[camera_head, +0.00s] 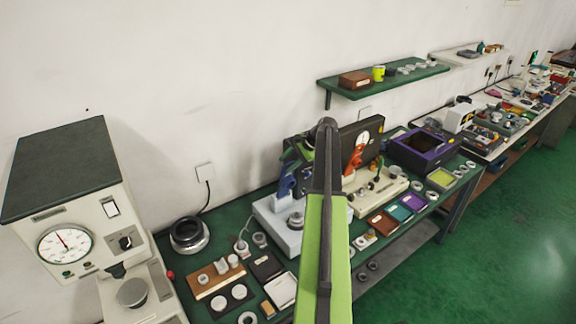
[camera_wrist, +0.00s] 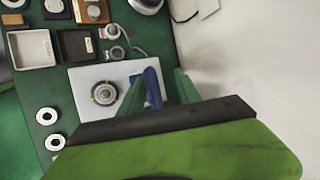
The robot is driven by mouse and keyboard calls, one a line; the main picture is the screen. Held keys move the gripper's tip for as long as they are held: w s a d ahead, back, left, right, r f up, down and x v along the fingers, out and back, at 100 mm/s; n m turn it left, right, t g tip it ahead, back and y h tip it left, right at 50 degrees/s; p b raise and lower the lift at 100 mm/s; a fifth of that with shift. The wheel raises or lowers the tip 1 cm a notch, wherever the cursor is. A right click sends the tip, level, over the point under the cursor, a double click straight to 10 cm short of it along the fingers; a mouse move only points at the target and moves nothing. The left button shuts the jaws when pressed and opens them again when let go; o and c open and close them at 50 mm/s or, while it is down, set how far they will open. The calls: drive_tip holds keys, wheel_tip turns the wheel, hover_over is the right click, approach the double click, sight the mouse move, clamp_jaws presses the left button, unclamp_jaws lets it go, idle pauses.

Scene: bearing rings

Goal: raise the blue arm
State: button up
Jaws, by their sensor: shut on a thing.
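The blue arm (camera_head: 287,182) stands on a pale grey-white base (camera_head: 262,213) on the green bench. In the wrist view the blue arm (camera_wrist: 153,88) rises between the two green fingers of my gripper (camera_wrist: 158,92), which is shut on it. A round grey metal piece (camera_wrist: 104,93) sits on the pale base beside the blue arm. In the head view my own green and black arm covers part of the base, and my gripper (camera_head: 301,148) is mostly hidden behind it.
A red-armed device (camera_head: 356,158) on a cream base stands to the right. A white machine with a dial (camera_head: 65,243) is at the left. Small trays and rings crowd the bench front. A wall shelf (camera_head: 385,80) is above; the wall is close behind.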

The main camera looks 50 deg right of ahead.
idle(0.4)
drive_tip(key=p+v, duration=0.6)
drive_tip(key=v, duration=0.1)
drive_tip(key=shift+s, duration=0.2)
